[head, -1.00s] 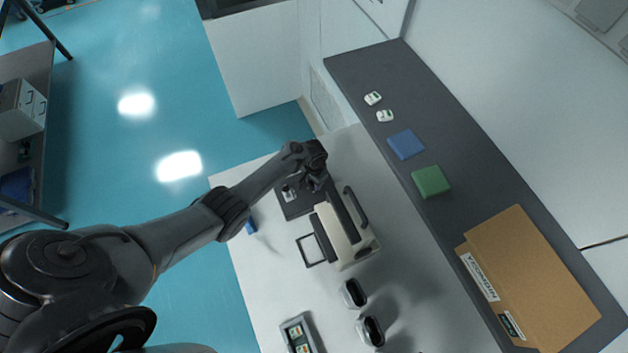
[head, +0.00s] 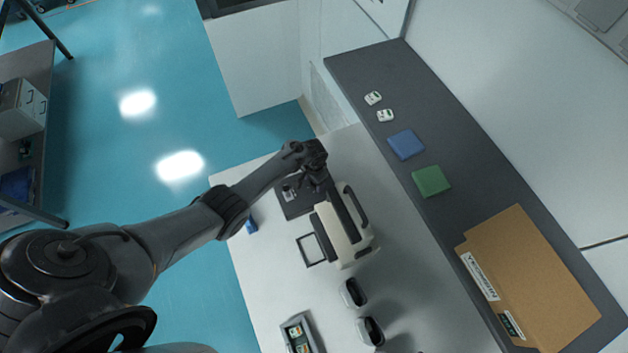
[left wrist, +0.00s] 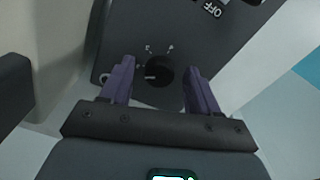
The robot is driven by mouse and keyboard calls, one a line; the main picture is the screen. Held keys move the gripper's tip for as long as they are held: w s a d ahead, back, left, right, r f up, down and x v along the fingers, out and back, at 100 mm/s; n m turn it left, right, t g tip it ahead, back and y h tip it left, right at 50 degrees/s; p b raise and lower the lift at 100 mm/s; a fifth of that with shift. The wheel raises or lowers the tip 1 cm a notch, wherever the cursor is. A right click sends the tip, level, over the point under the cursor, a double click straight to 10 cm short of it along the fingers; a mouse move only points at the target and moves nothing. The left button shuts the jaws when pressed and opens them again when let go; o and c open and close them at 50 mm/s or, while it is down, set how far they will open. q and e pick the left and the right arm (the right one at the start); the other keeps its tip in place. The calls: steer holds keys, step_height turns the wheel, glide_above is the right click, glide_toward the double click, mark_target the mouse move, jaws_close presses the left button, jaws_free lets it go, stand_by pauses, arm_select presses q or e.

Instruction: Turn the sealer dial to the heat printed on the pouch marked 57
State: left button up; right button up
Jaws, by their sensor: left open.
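The sealer (head: 350,245) has a cream body with dark bars and a dark control panel (head: 290,206). In the left wrist view the panel (left wrist: 215,48) carries a round black dial (left wrist: 160,72) with a pale pointer mark pointing left. Small marks and an OFF label show on the panel; the heat figures are too small to read. My left gripper (head: 317,186) is over the panel. In its wrist view the purple fingers (left wrist: 161,68) are open, one on each side of the dial; I cannot tell if they touch it. No pouch marked 57 is readable. My right gripper is not in view.
A grey tray (head: 286,331) with small coloured packets stands at the front of the white table. Two dark, rounded holders (head: 353,293) stand near the sealer. A dark shelf behind holds blue (head: 405,145) and green (head: 431,181) blocks and a cardboard box (head: 535,285).

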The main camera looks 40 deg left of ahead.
arm_select(q)
steer(key=shift+r+p, duration=0.3)
steer(key=shift+r, duration=0.25)
step_height(320, 180, up, 10)
steer(key=p, duration=0.2)
steer(key=shift+f, duration=0.2)
